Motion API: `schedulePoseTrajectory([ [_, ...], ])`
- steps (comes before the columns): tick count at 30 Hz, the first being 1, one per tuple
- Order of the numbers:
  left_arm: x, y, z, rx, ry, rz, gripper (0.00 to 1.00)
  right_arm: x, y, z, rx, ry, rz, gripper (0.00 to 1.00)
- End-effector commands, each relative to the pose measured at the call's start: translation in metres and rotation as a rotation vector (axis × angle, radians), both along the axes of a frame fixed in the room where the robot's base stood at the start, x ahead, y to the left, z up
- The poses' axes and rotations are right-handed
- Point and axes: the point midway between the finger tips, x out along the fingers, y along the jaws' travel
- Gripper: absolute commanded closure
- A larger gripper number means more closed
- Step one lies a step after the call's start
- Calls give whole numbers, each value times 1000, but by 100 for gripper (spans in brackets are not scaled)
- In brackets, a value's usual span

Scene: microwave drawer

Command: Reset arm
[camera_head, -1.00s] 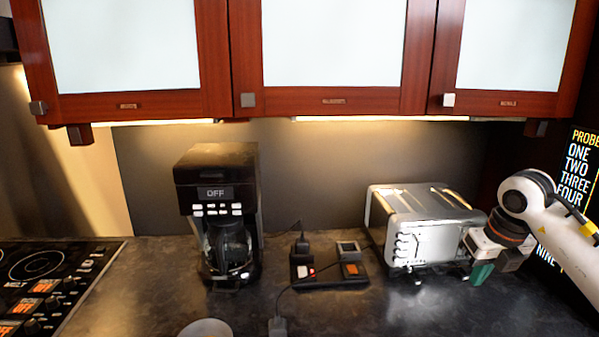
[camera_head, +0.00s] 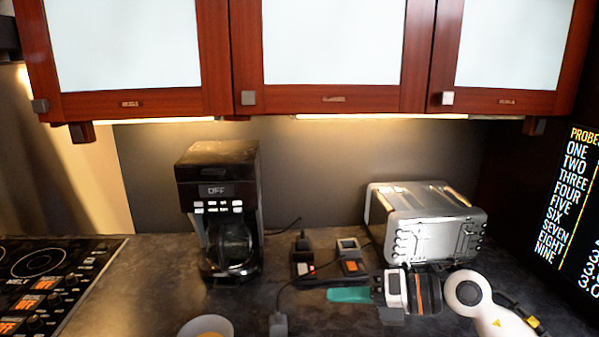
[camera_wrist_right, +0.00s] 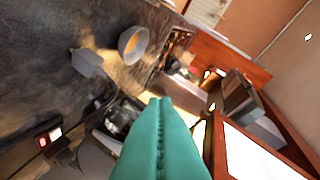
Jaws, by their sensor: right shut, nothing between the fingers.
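My right gripper (camera_head: 350,295) shows at the lower right of the head view, in front of the toaster, with its green fingers pointing left over the counter. In the right wrist view the green fingers (camera_wrist_right: 161,140) lie together, shut with nothing between them. My left gripper is in neither view.
A silver toaster (camera_head: 425,215) stands behind my right arm. A black power strip (camera_head: 315,268) with plugs and a lit red switch lies beyond the fingertips. A coffee maker (camera_head: 220,205) reading OFF, a bowl (camera_head: 206,327) and a plug (camera_head: 279,325) are to the left. Cabinets (camera_head: 330,98) hang above.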

Motion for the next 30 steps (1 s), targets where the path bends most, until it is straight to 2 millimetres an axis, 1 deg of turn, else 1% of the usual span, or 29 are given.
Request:
schedulePoseTrajectory([
  [1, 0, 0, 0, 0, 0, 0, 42, -9, 14, 10, 165, 22, -18, 100],
  [2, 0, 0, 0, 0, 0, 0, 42, -12, 18, 18, 262, 37, -40, 100],
  [3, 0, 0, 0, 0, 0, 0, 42, -15, 20, 28, 387, 58, -75, 100],
  [5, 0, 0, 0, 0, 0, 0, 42, -16, 17, 41, 570, 103, -147, 100],
  [6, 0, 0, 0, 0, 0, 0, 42, -15, 10, 47, 686, 141, -205, 100],
  [8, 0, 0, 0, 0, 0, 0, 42, -12, -4, 50, 850, 209, -306, 100],
  [9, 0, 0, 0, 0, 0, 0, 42, -10, -17, 48, 950, 259, -385, 100],
  [11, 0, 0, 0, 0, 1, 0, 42, -6, -38, 38, 1088, 346, -514, 100],
  [12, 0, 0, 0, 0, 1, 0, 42, -5, -53, 27, 1169, 410, -610, 100],
  [14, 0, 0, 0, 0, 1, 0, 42, -5, -75, 5, 1275, 513, -762, 100],
  [15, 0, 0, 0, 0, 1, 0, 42, -8, -90, -15, 1333, 588, -870, 100],
  [17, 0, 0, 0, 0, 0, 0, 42, -16, -109, -48, 1401, 709, -1039, 100],
  [18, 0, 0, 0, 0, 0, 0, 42, -25, -121, -73, 1430, 794, -1157, 100],
  [20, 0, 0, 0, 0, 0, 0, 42, -45, -134, -111, 1453, 929, -1336, 100],
  [21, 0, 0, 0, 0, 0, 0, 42, -61, -140, -136, 1453, 1019, -1451, 100],
  [23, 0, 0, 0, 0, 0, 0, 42, -87, -146, -168, 1433, 1142, -1603, 100],
  [24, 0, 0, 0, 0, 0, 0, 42, -104, -147, -185, 1411, 1217, -1691, 100],
  [26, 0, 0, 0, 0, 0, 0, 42, -128, -147, -206, 1370, 1314, -1801, 100],
  [27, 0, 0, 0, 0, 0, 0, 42, -144, -147, -218, 1340, 1374, -1866, 100],
  [29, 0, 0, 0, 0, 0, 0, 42, -166, -145, -232, 1292, 1453, -1950, 100],
  [30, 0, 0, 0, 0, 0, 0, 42, -180, -144, -239, 1259, 1503, -2001, 100],
])
